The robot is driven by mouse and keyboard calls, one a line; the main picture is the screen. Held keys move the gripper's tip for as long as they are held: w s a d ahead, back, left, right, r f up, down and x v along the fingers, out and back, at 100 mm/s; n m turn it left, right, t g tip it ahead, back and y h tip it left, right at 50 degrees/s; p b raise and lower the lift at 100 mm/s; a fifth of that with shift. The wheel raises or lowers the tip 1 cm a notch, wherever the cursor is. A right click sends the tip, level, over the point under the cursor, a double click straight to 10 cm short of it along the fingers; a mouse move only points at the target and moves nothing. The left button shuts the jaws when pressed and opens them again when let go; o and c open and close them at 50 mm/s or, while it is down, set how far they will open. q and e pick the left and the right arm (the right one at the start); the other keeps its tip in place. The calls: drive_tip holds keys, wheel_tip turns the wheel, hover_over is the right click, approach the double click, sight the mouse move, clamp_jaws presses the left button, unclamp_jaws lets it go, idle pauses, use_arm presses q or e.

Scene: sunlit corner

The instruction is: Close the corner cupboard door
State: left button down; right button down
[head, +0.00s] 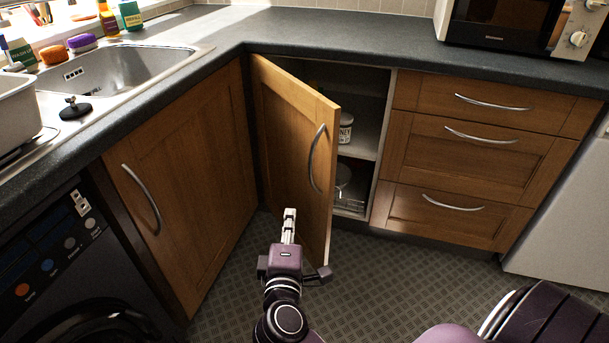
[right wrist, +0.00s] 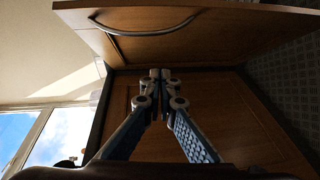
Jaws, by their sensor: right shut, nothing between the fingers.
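The corner cupboard door (head: 290,135) is wooden with a curved metal handle (head: 316,158). It stands partly open, hinged at its left, with its free edge swung out toward me. The cupboard interior (head: 365,110) shows behind it to the right. My right gripper (head: 290,212) is shut and empty, low in front of the door's left face. I cannot tell whether it touches the door. In the right wrist view the gripper (right wrist: 160,75) is shut, with the door (right wrist: 220,30) and its handle (right wrist: 140,30) above it. My left gripper is out of view.
A second wooden door (head: 190,180) with a handle stands at left, above a patterned floor (head: 390,285). Drawers (head: 480,160) are at right, and a washing machine (head: 70,270) is at lower left. A dark countertop (head: 320,35) runs above. A tin (head: 346,128) sits inside the cupboard.

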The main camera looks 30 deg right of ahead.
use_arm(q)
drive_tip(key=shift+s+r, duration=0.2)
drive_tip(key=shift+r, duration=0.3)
use_arm(e)
drive_tip(key=w+d+r+h, duration=0.1)
drive_tip(key=w+d+r, duration=0.3)
drive_tip(key=w+d, duration=0.5)
drive_tip(key=shift+d+t, duration=0.4)
drive_tip(key=shift+d, duration=0.1)
